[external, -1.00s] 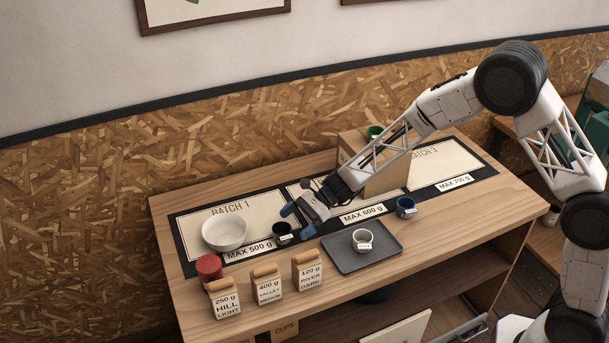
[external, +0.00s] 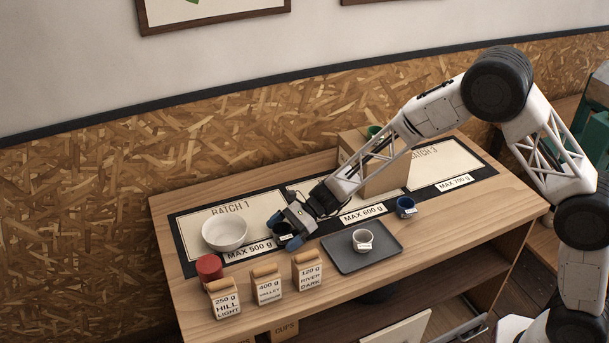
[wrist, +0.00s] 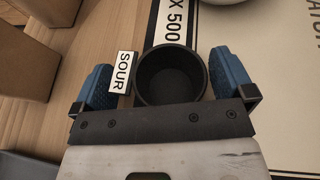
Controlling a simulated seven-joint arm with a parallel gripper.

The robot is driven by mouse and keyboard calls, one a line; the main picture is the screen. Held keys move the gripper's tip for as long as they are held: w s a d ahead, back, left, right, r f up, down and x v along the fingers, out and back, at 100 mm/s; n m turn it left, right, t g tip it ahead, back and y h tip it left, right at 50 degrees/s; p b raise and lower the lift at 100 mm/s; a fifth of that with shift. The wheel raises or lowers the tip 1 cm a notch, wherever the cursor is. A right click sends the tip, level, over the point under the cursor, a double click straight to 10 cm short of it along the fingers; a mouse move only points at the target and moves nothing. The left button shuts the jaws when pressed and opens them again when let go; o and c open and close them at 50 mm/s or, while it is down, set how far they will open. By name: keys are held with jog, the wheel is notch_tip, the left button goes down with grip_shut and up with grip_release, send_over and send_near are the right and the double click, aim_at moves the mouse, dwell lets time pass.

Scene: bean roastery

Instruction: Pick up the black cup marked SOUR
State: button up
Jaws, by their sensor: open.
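The black cup marked SOUR (wrist: 172,76) stands upright in the wrist view, with its white SOUR label (wrist: 123,72) on its left side. It also shows in the external view (external: 283,228), partly hidden by my gripper. My gripper (wrist: 162,82) is open, with one blue finger on each side of the cup. The right finger is close to the cup's wall; the left finger is beside the label. I cannot tell whether either finger touches. In the external view my gripper (external: 287,240) is low at the cup, by the MAX 500 g strip.
A white bowl (external: 224,234) is left of my gripper, and a red container (external: 209,267) is at front left. Several labelled bags (external: 267,287) line the front.

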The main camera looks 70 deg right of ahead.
dwell(0.3)
jog(key=c, duration=0.8)
jog(key=shift+o, duration=0.2)
jog(key=shift+r, duration=0.1)
notch_tip(320, 180, up, 10)
dwell(0.6)
